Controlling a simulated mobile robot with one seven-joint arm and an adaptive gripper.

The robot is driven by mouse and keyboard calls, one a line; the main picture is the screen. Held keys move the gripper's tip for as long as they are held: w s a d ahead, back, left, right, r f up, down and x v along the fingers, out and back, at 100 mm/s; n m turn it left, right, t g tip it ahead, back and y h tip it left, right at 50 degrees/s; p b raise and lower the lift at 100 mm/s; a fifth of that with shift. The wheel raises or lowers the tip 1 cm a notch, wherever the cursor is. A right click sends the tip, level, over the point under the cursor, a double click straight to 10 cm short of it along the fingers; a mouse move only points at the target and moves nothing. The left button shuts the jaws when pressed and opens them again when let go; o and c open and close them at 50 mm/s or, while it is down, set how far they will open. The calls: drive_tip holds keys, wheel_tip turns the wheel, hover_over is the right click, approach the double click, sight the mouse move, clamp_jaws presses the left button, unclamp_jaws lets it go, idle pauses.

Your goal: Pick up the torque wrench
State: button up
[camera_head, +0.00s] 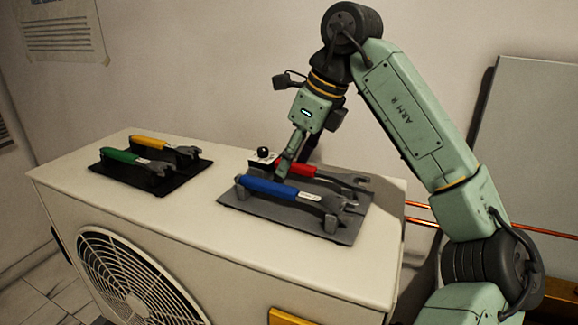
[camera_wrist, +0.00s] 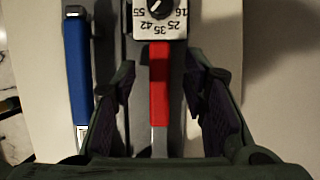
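The red-handled wrench (camera_head: 297,170) lies on the right grey tray (camera_head: 320,229). It has a white dial block with a black knob and numbers, so I take it for the torque wrench. In the wrist view its red handle (camera_wrist: 159,85) runs between my fingers, with the dial block at the top. My gripper (camera_head: 284,170) is at the handle, pointing down. In the wrist view my gripper (camera_wrist: 160,80) is open, with gaps on both sides of the handle. Part of the handle's middle is hidden by the gripper in the head view.
A blue-handled wrench (camera_head: 267,186) lies parallel in front on the same tray, close to my left finger in the wrist view. A green-handled wrench (camera_head: 120,156) and a yellow-handled one (camera_head: 147,141) lie on a dark tray at left. All rest on a cream fan unit (camera_head: 180,215).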

drive_tip(key=shift+f, duration=0.15)
clamp_jaws()
idle(0.6)
idle(0.4)
